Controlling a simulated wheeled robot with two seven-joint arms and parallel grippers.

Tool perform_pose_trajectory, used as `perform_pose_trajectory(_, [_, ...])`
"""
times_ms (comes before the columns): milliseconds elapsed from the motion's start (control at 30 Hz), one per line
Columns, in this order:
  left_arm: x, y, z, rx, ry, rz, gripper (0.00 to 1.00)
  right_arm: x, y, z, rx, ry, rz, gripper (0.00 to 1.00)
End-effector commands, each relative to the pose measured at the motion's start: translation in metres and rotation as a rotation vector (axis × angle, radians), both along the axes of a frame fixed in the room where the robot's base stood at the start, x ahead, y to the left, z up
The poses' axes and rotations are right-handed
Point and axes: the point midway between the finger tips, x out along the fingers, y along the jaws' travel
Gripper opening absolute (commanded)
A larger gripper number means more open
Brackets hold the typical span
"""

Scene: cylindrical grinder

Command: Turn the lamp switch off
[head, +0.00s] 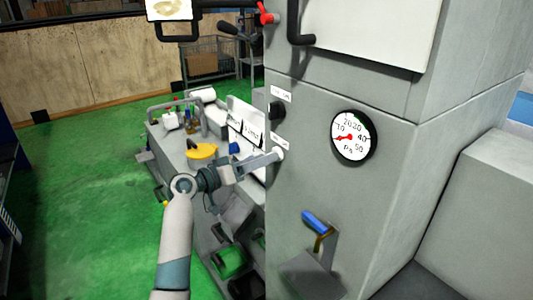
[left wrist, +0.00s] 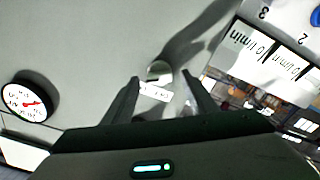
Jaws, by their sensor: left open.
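A small pale round knob (head: 280,154) sits on the left part of the grey machine front, with a white label (head: 280,142) just above it. A black knob (head: 277,112) with its own label sits higher up. The labels are too small to read, so I cannot tell which is the lamp switch. My left gripper (head: 271,158) is at the pale knob. In the left wrist view its two dark fingers (left wrist: 161,80) are open, with the pale knob (left wrist: 159,71) showing between their tips. I cannot tell whether they touch it. My right gripper is out of view.
A round dial gauge (head: 354,137) is to the right on the machine front. A blue-handled lever (head: 315,222) is below, and a red handle (head: 266,14) is above. The grinder bed with a yellow part (head: 201,151) lies left. Green floor (head: 80,200) is free beyond.

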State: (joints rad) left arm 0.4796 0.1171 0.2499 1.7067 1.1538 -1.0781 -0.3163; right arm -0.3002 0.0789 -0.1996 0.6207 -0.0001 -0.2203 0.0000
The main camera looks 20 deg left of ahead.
Motion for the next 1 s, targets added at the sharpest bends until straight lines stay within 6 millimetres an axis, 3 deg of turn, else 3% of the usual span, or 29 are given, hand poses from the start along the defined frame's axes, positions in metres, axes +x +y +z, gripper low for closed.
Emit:
perform_pose_trajectory(200, [0.0122, -0.0101, 0.0000, 0.001, 0.001, -0.001, 0.53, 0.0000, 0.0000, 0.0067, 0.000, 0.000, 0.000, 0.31])
perform_pose_trajectory(533, [0.0136, -0.0112, -0.0005, 0.001, 0.000, -0.001, 0.53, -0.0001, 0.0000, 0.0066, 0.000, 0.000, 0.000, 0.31])
perform_pose_trajectory(700, [0.0135, -0.0111, -0.0006, 0.001, 0.000, -0.001, 0.14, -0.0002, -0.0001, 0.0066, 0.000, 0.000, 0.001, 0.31])
perform_pose_trajectory(1000, [0.0134, -0.0108, -0.0005, -0.009, 0.008, 0.000, 0.13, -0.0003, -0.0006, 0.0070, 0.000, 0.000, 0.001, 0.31])
